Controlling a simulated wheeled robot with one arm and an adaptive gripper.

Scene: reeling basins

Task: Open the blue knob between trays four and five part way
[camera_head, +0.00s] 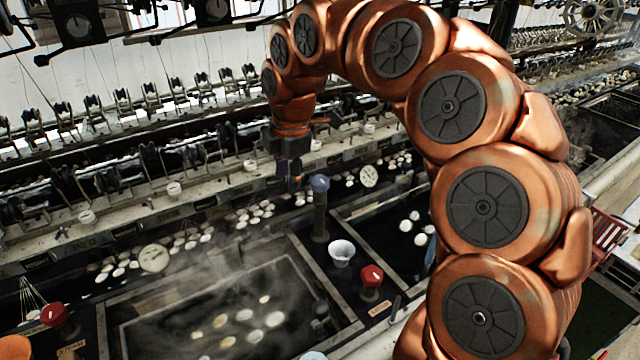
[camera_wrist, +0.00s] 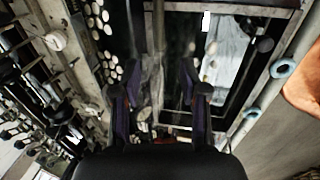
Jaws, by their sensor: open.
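I see no contact, though the depth gap is hard to judge. In the wrist view my gripper (camera_wrist: 160,75) shows two separated fingers with nothing held between them. Tray numbers are not readable.
Another red knob (camera_head: 53,313) is at lower left. Steaming basins with pale cocoons (camera_head: 246,315) lie on both sides. A reeling rail with dark fittings (camera_head: 150,190) runs behind.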

